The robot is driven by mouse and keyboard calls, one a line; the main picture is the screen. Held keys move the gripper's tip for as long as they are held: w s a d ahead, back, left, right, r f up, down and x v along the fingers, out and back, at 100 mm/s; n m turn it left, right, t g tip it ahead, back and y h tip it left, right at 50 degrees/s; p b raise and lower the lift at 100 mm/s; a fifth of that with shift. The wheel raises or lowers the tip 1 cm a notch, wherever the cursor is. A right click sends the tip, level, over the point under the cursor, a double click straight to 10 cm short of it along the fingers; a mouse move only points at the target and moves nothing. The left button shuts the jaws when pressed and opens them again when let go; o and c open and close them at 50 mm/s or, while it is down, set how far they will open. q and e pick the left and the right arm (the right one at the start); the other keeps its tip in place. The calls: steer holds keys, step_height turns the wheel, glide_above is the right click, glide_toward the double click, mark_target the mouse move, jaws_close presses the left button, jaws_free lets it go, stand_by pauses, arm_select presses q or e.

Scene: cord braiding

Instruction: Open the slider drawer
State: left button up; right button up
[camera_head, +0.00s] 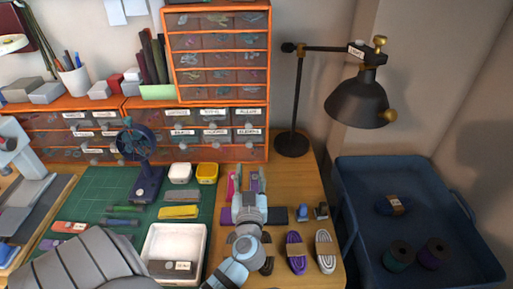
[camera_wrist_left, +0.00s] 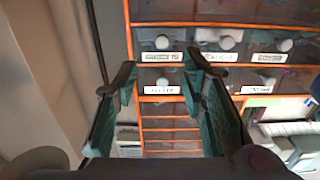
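The orange cabinet (camera_head: 220,158) at the back of the table has rows of grey drawers with white labels and pale knobs. All its drawers look shut. My left gripper (camera_head: 251,175) is in front of the cabinet's right part. In the left wrist view, which is upside down, its two teal fingers (camera_wrist_left: 160,80) are apart with nothing between them. They face the right-end labelled drawers (camera_wrist_left: 161,72), and I cannot tell whether they touch any. My right gripper is not in view.
A black lamp (camera_head: 358,102) stands right of the cabinet, and a blue bin (camera_head: 350,195) with spools is at far right. A white tray (camera_head: 176,232) is nearer.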

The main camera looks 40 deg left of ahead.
mark_target(249, 145)
arm_select(q)
steer(key=shift+w+a+r, duration=0.1)
steer(key=shift+a+r, duration=0.15)
steer(key=shift+a, duration=0.05)
steer(key=x, duration=1.1)
steer(key=shift+f+p, duration=0.1)
steer(key=shift+p, duration=0.2)
jaws_close()
